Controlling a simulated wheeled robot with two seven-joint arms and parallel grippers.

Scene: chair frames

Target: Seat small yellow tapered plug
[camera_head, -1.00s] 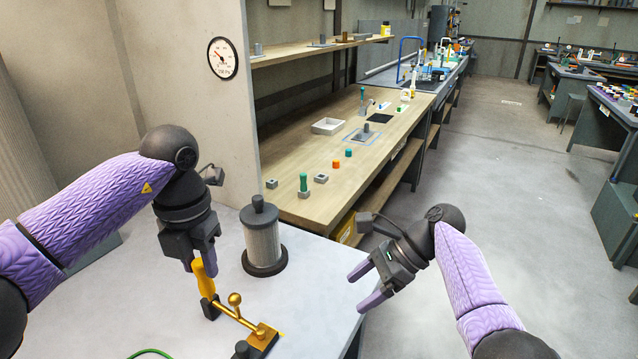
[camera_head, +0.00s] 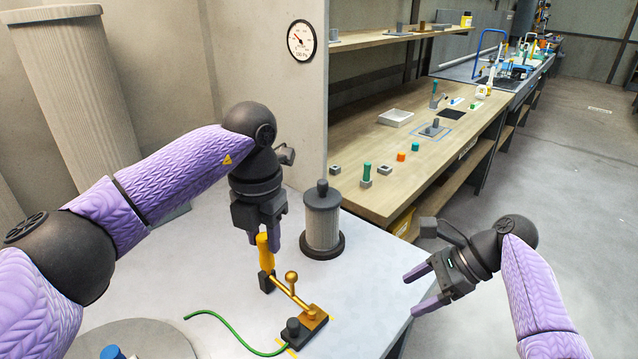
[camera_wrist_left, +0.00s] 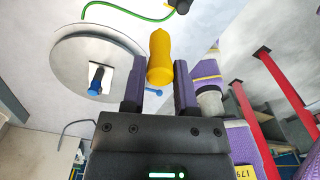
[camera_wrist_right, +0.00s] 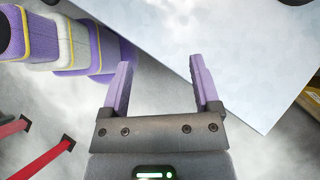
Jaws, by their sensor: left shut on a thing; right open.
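The yellow tapered plug (camera_head: 264,252) is between the fingers of my left gripper (camera_head: 264,232), hanging down from them. The left wrist view shows the plug (camera_wrist_left: 160,58) between the two purple fingers, its narrower end pointing away. In the head view the plug's lower end overlaps a dark block (camera_head: 266,282) at the end of a brass bar (camera_head: 294,296). I cannot tell whether they touch. My right gripper (camera_head: 427,288) is open and empty off the table's right edge; its parted fingers (camera_wrist_right: 158,88) show in the right wrist view.
A grey canister (camera_head: 322,222) stands just behind. A black base (camera_head: 304,327) carries the brass bar and ball knob (camera_head: 291,277). A green cable (camera_head: 224,325) lies in front. A round grey plate (camera_head: 150,340) is at the lower left. The white tabletop (camera_head: 372,275) is clear toward the right.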

